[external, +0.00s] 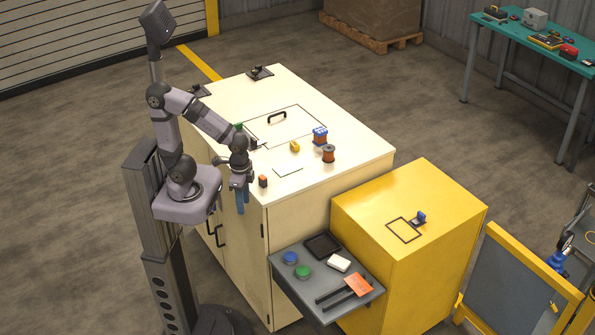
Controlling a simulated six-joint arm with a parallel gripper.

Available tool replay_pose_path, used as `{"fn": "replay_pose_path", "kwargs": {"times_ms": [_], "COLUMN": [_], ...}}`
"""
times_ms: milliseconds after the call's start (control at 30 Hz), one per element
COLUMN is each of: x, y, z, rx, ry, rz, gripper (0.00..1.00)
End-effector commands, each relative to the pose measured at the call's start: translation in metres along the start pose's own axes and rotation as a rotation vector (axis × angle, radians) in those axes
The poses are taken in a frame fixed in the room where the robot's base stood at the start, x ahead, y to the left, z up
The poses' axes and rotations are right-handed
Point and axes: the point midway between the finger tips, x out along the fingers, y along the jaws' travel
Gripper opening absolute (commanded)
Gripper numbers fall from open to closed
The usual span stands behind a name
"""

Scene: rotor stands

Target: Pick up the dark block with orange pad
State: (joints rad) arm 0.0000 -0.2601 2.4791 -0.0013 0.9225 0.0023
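The small dark block with orange pad (263,182) stands near the front left edge of the cream cabinet top, its orange side upward. My gripper (241,206) hangs at the left of the block, pointing down by the cabinet's left edge. It appears apart from the block. Blue parts show at its lower end, close together; the view is too small to tell whether the fingers are open or shut.
The cream cabinet top (353,151) also bears a copper spool (328,154), a blue-and-red block (320,136), a yellow piece (295,146) and a black handle (277,117). A grey shelf (318,308) with small items and a yellow cabinet (446,196) stand right of it.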

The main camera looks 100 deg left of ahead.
Motion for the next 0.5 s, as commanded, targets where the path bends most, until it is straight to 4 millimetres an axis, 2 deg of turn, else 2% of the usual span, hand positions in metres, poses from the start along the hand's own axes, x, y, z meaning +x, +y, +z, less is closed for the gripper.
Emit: {"fn": "replay_pose_path", "kwargs": {"times_ms": [33,267,500], "x": [-0.004,0.003,0.01], "y": [-0.002,-0.019,-0.044], "z": [0.0,0.003,0.006], "rx": [-0.022,-0.255,-0.632], "ry": [-0.005,-0.092,-0.217], "rz": [0.005,0.069,0.201], "gripper": [0.39,0.39,0.39]}}
